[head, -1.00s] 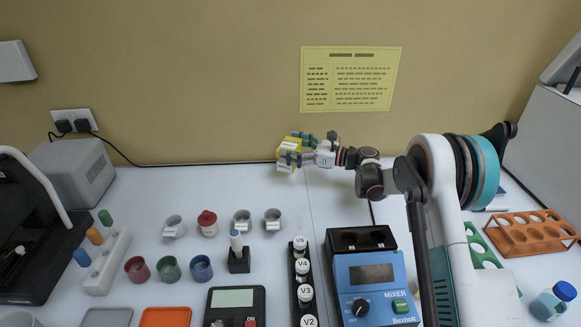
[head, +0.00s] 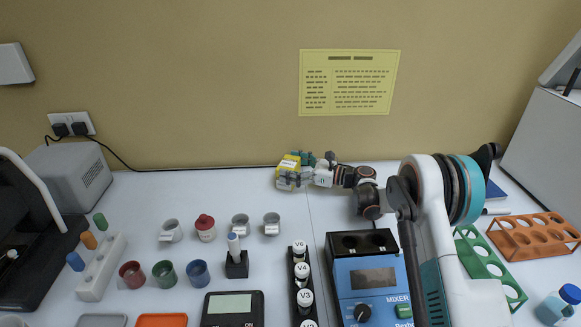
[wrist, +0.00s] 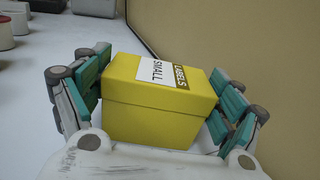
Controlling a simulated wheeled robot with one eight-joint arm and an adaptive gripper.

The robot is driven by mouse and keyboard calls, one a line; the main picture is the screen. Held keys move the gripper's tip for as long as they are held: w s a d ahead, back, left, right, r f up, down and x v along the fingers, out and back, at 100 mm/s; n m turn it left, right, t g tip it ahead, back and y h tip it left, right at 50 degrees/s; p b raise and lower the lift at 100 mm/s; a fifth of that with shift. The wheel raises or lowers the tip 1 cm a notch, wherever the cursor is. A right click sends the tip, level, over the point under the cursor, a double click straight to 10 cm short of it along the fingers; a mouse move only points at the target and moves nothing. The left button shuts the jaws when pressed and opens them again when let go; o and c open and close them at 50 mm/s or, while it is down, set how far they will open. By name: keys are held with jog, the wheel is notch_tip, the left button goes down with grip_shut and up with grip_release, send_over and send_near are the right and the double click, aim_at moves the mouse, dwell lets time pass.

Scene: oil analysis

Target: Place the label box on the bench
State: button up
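The label box is a small yellow carton with a white label reading "SMALL LABELS". In the head view the label box (head: 289,161) is at the back of the bench (head: 345,225), close to the wall, and appears to rest on the bench top. My gripper (head: 297,170) is around it, reaching in from the right. In the wrist view the label box (wrist: 150,112) lies between the teal-padded fingers of my gripper (wrist: 160,95), one on each side, and they appear shut on it. The box's underside is hidden.
A blue mixer (head: 372,283) and a black vial rack (head: 302,285) stand in front of my arm. Small cups, including a red-lidded one (head: 205,228), stand to the left. A green rack (head: 488,262) and an orange rack (head: 535,236) are at right. Bench around the box is clear.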

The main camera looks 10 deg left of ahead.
dwell(0.4)
jog(key=shift+r, duration=0.2)
jog(key=shift+d, duration=0.3)
jog(key=d+p, duration=0.1)
jog(key=d, duration=0.2)
jog(key=s+d+p, duration=0.1)
jog(key=d, duration=0.3)
jog(key=d+p, duration=0.1)
jog(key=d, duration=0.3)
jog(key=shift+s+d, duration=0.15)
jog(key=shift+s, duration=0.2)
